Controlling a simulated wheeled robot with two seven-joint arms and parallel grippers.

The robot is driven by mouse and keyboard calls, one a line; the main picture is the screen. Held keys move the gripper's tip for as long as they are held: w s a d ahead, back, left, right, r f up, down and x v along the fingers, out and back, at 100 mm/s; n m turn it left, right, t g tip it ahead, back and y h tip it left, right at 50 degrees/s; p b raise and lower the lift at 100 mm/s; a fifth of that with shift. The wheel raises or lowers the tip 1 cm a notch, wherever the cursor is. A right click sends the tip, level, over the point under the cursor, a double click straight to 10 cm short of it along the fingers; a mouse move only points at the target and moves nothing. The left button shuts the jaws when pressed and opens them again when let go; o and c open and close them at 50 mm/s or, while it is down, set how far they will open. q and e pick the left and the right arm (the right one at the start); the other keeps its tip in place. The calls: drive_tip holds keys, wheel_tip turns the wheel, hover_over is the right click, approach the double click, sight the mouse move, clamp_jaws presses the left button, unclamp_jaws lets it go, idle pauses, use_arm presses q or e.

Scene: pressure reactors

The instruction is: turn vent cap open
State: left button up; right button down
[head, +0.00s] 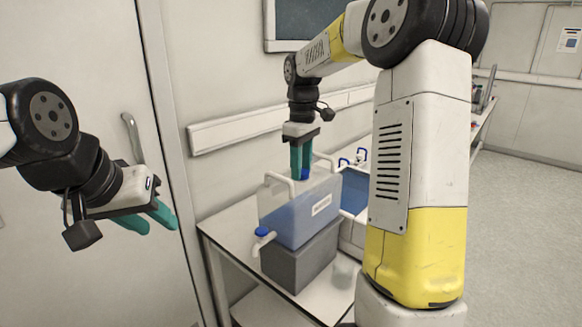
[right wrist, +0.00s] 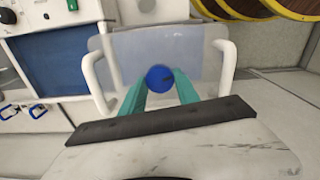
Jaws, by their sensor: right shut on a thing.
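The blue vent cap (right wrist: 159,78) sits on top of a translucent container (head: 308,210) holding blue liquid. My right gripper (head: 301,172) points straight down at the cap from above. In the right wrist view, its two green fingers (right wrist: 158,92) are shut on the cap, one on each side. In the head view the fingers hide most of the cap (head: 305,174). The container has white handles and a spigot with a blue knob (head: 262,231) low on its left side. My left gripper (head: 150,216) is empty and open beside the door, away from the container.
The container stands on a grey block (head: 300,262) on a white table (head: 232,222). Right behind it is a blue-and-white tub (head: 354,196) with blue clips (head: 352,159) near it. A wall rail (head: 235,131) runs behind. A door with a handle (head: 131,135) is at the left.

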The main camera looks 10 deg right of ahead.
drive_tip(key=shift+n, duration=0.8)
drive_tip(key=c, duration=0.9)
unclamp_jaws()
drive_tip(key=shift+r, duration=0.1)
wheel_tip(320, 180, up, 7)
drive_tip(key=shift+r, duration=0.3)
